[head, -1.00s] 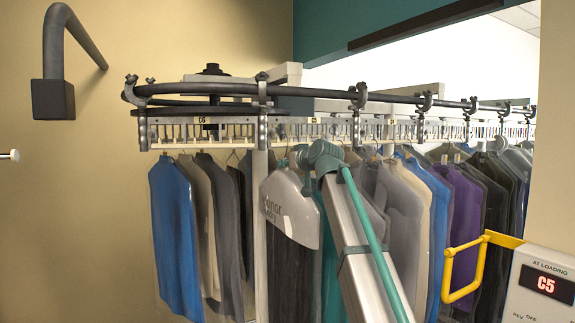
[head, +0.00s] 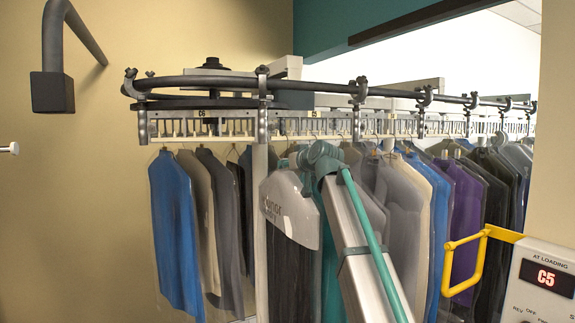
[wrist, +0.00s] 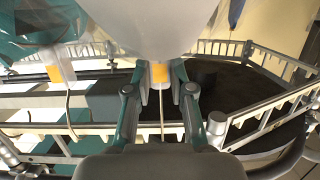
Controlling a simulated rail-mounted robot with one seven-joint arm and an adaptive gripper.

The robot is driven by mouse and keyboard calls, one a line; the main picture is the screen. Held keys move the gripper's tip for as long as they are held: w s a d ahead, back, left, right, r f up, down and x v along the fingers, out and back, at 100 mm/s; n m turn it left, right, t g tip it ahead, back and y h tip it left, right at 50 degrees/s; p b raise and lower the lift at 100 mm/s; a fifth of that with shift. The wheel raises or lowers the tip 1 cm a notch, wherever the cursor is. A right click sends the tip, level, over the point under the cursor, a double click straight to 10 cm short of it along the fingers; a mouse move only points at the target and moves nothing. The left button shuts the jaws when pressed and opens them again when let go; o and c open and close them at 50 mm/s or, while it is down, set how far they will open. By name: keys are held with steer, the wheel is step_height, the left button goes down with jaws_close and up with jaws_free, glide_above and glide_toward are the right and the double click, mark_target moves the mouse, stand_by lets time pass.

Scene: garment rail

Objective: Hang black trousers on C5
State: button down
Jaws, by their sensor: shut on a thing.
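The black trousers (head: 291,275) hang in a clear cover with a pale printed cape (head: 290,212), left of my arm in the head view. My gripper (wrist: 160,78) is shut on the neck of their hanger, at an orange band (wrist: 160,72) in the wrist view. The hanger's wire hook (wrist: 162,115) runs on between my fingers. The pale cape (wrist: 150,22) fills the top middle there. The C5 label (head: 315,136) is on the slotted rail just above the cape.
The slotted rail (head: 178,128) carries a C6 label (head: 208,113) further left. A blue garment (head: 176,230) and others hang left; many covered garments, one purple (head: 466,235), crowd the right. A yellow handle (head: 462,268) and a panel reading C5 (head: 545,276) stand at right.

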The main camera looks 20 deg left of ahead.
steer(key=c, duration=0.9)
jaws_free()
steer(key=shift+f, duration=0.1)
steer(key=shift+d, duration=0.1)
steer(key=v, duration=1.2)
